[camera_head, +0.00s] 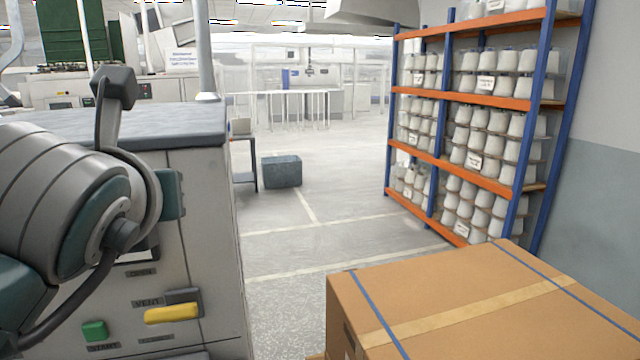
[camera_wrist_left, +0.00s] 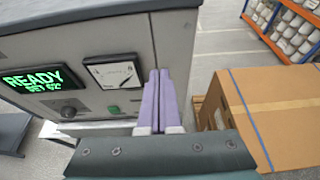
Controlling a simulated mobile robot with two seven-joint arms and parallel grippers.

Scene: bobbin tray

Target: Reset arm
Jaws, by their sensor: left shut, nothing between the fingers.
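My left gripper (camera_wrist_left: 159,76) shows in the left wrist view as two purple fingers pressed together with nothing between them. They point at the area beside the grey machine cabinet's right edge, and I cannot tell the distance. In the head view my left arm fills the left side, in front of the grey cabinet (camera_head: 205,240); its fingers are not visible there. The cabinet also shows in the left wrist view (camera_wrist_left: 115,45), with a lit green READY display (camera_wrist_left: 42,78) and a gauge (camera_wrist_left: 113,74). My right gripper is in neither view.
The cabinet front has a yellow handle (camera_head: 172,314) and a green START button (camera_head: 95,331). A strapped cardboard box (camera_head: 480,300) stands at front right. Behind it is a blue and orange rack (camera_head: 515,103) of white bobbins. The floor between cabinet and rack is mostly open, with a grey bin (camera_head: 282,171).

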